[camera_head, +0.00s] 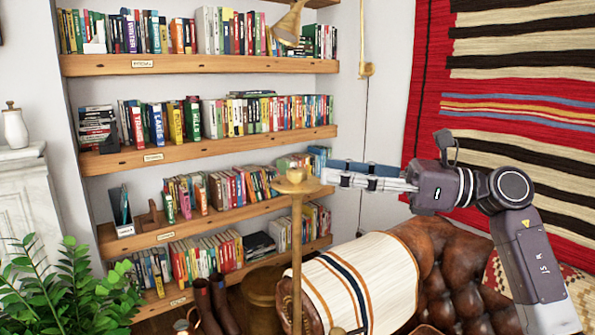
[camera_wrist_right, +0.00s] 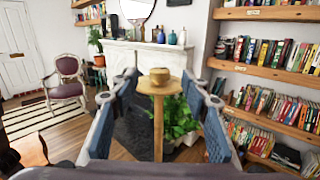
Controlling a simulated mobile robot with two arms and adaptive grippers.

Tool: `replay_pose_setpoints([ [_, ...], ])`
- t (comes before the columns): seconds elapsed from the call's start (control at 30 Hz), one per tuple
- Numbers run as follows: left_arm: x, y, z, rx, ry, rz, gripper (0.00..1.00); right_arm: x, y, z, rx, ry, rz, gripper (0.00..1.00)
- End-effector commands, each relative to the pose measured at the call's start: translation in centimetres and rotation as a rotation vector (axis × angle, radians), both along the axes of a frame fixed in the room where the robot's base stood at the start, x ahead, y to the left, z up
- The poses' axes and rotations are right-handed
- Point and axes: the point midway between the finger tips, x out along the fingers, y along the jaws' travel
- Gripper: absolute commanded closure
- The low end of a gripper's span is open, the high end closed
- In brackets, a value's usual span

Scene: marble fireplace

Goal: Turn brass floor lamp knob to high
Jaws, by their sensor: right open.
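The brass floor lamp shows in the head view as a thin upright pole (camera_head: 296,250) with a flat round plate on top. A small round brass knob (camera_head: 295,174) sits on that plate. In the right wrist view the knob (camera_wrist_right: 160,75) stands on the plate, centred between my fingers and beyond their tips. My right gripper (camera_head: 326,176) comes in from the right at about knob height, its fingers pointing left at the knob. It is open and empty, and appears just short of the knob. The knob's setting cannot be read. My left gripper is not in view.
Bookshelves (camera_head: 200,65) fill the wall behind the lamp. A brown leather chair (camera_head: 460,270) with a striped throw (camera_head: 370,280) stands below my right arm. A plant (camera_head: 65,290) is at lower left. A brass cone-shaped shade (camera_head: 290,25) hangs at the top.

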Motion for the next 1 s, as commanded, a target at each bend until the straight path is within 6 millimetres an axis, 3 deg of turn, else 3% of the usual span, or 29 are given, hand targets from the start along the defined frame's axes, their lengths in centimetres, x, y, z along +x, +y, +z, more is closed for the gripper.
replay_pose_setpoints([
  [0.23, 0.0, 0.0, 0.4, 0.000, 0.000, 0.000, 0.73, 0.1, 0.5, -0.2, -0.077, -0.025, 0.006, 0.57],
  [0.5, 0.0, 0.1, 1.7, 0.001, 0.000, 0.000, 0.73, 0.9, 4.7, -0.1, -0.071, -0.024, 0.009, 0.57],
  [0.7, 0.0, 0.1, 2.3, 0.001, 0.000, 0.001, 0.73, 1.5, 6.8, -0.2, -0.072, -0.023, 0.006, 0.57],
  [1.0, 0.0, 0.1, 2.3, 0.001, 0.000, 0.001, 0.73, 1.6, 7.2, -0.3, -0.072, -0.023, 0.005, 0.57],
])
